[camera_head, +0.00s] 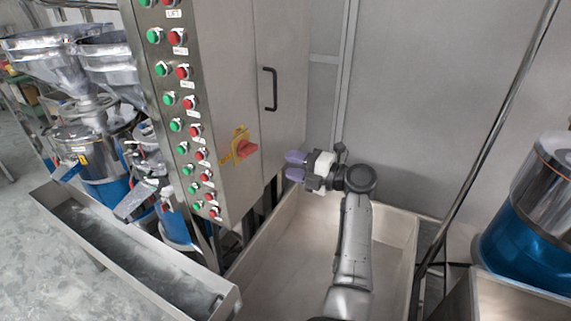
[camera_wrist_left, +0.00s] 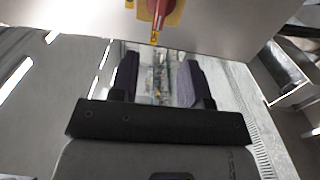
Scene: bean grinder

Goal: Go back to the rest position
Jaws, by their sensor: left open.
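My left gripper (camera_head: 296,166) is in the middle of the head view, with its arm rising from the bottom edge. Its two purple-grey fingers point left toward the control cabinet (camera_head: 225,85) and stand apart. In the left wrist view the left gripper (camera_wrist_left: 158,78) has a clear gap between its fingers, with nothing held. The red rotary switch (camera_head: 246,149) on a yellow plate is on the cabinet face, left of the fingers and apart from them. The switch also shows at the top of the wrist view (camera_wrist_left: 160,8). My right gripper is not in view.
A metal bin (camera_head: 287,235) lies below my arm. Rows of green and red buttons (camera_head: 182,72) run down the cabinet edge. A metal trough (camera_head: 110,248) and grinders (camera_head: 88,150) stand left. A blue and steel vessel (camera_head: 535,225) stands right, beyond a slanted pole (camera_head: 492,145).

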